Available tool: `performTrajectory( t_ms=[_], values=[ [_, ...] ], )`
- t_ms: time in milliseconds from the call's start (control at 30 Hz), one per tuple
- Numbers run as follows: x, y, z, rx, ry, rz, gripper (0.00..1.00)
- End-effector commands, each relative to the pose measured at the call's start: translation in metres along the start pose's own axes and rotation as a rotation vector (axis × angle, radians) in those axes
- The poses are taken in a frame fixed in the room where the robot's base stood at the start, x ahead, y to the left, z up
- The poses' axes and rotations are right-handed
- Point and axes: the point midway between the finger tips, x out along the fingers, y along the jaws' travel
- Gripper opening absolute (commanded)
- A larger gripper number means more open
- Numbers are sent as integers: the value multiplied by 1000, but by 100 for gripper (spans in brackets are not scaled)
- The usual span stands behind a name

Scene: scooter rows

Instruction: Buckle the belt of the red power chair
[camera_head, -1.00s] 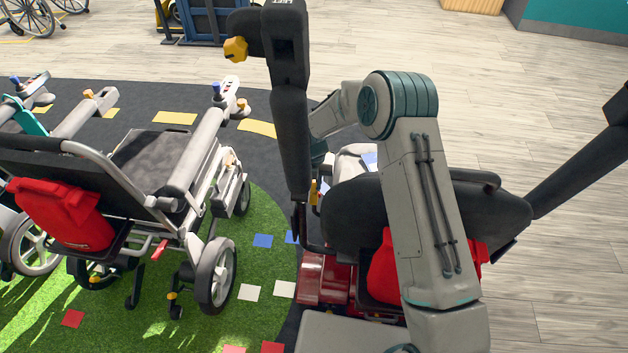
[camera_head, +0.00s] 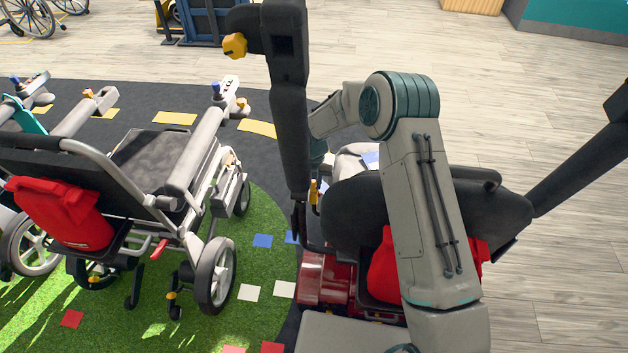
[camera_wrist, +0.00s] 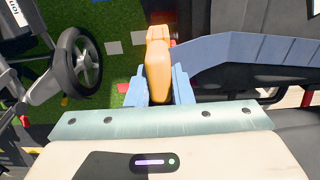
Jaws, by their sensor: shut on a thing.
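The red power chair (camera_head: 325,278) stands right of centre in the head view, its black backrest (camera_head: 485,215) partly hidden by my arm. In the wrist view my gripper (camera_wrist: 158,80) is shut on an orange buckle piece (camera_wrist: 158,55), which sticks out past the blue fingers. A blue-grey belt strap (camera_wrist: 250,48) runs from beside the piece to the right. In the head view a small yellow-orange piece (camera_head: 313,191) shows at the chair's left side; I cannot tell if it is the held one.
A grey wheelchair (camera_head: 160,165) with a red bag (camera_head: 60,213) stands left on green turf (camera_head: 215,310). Its wheel (camera_wrist: 80,60) shows in the wrist view. Another dark armrest (camera_head: 585,150) slants up at right. Pale floor (camera_head: 570,265) is clear at right.

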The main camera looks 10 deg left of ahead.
Motion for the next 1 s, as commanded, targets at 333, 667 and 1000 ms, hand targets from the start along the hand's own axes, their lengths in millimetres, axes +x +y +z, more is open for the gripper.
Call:
performTrajectory(
  t_ms=[333,667,1000],
  values=[
    [6,-2,-3,0,10,-4,45],
    [-8,-1,-1,1,4,-1,45],
    [-81,-1,-1,2,3,-1,45]
  ],
)
